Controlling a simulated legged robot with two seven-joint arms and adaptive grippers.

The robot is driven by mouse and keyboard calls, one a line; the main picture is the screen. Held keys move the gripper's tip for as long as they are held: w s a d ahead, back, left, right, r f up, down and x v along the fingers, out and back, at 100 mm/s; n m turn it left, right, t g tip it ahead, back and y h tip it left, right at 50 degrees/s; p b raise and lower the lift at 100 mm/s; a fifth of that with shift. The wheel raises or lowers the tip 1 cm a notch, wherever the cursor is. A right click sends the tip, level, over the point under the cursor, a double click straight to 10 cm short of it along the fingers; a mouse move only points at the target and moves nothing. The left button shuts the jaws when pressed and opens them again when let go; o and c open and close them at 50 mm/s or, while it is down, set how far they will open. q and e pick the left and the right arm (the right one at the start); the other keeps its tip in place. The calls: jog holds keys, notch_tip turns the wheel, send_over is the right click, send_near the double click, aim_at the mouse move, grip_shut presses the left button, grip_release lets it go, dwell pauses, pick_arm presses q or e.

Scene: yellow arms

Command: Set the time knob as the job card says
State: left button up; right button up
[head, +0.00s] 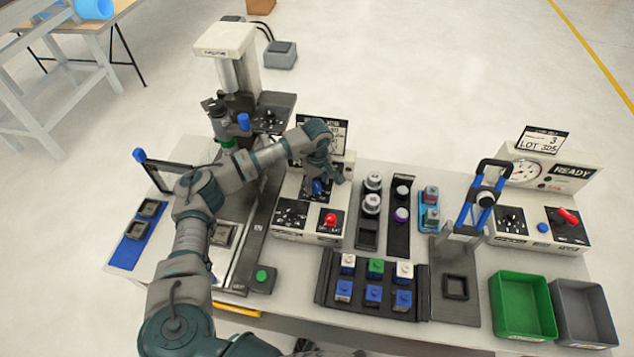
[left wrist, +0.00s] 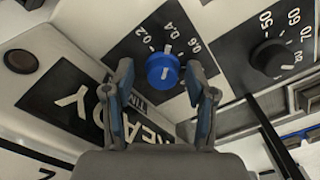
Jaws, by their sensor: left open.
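A blue knob (left wrist: 162,72) with a white mark shows in the left wrist view, on a black dial plate (left wrist: 185,35) marked 0.2, 0.4 and 0.6. My left gripper (left wrist: 160,92) is open, with one finger on each side of the blue knob and a gap beside each. I cannot tell how far the fingertips are above the panel. In the head view my left gripper (head: 318,184) is over the control box (head: 335,232) in the middle. The job card (head: 334,128) stands behind it, partly hidden by my arm and not readable. My right gripper is out of view.
A black knob (left wrist: 270,57) with a larger scale sits beside the blue one. A red switch (head: 330,219) is on the box front. A press (head: 232,70) stands at left.

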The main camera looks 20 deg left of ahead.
aim_at(317, 184)
pick_arm(q)
notch_tip(317, 184, up, 12)
dwell(0.5)
jog(key=shift+f, duration=0.1)
